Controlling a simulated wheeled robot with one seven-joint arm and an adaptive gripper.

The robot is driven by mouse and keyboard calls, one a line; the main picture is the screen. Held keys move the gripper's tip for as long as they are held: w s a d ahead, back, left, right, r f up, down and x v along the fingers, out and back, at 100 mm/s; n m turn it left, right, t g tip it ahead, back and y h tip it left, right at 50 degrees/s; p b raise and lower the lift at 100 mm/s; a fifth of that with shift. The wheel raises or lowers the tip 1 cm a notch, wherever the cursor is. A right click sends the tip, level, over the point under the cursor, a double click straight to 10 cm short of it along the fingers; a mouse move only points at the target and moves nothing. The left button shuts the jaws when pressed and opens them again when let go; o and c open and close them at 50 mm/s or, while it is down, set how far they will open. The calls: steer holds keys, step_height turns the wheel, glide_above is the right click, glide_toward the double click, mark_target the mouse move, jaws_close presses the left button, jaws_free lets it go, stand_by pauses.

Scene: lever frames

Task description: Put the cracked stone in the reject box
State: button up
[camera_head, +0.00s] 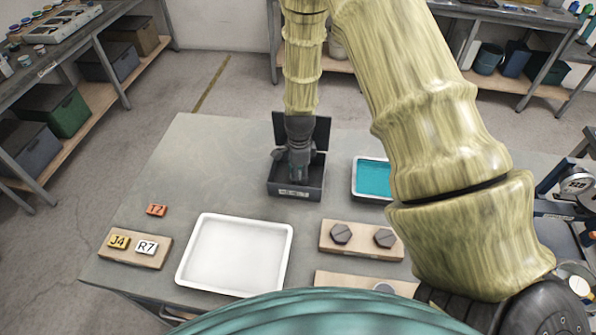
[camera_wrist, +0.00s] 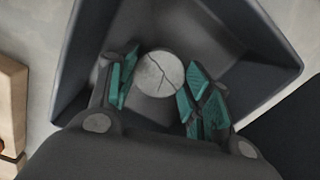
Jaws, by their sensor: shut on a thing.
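The cracked stone (camera_wrist: 160,72) is a round grey disc with a dark crack line across it. In the wrist view it sits between the teal pads of my gripper (camera_wrist: 158,92), which is shut on it. In the head view my gripper (camera_head: 298,172) reaches down into the dark grey open box (camera_head: 285,190), whose raised lid stands behind. The box has a small pale label on its front, too small to read. The box's walls (camera_wrist: 250,30) surround the stone in the wrist view. The stone is hidden in the head view; whether it touches the box floor I cannot tell.
A white tray (camera_head: 288,262) stands at the front. A teal-filled tray (camera_head: 372,178) is right of the box.

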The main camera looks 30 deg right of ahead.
steer(key=shift+s+f, duration=0.1)
steer(key=o, duration=0.9)
steer(key=shift+f, duration=0.1)
steer(key=shift+r+b, duration=1.45)
steer(key=shift+r, duration=2.5)
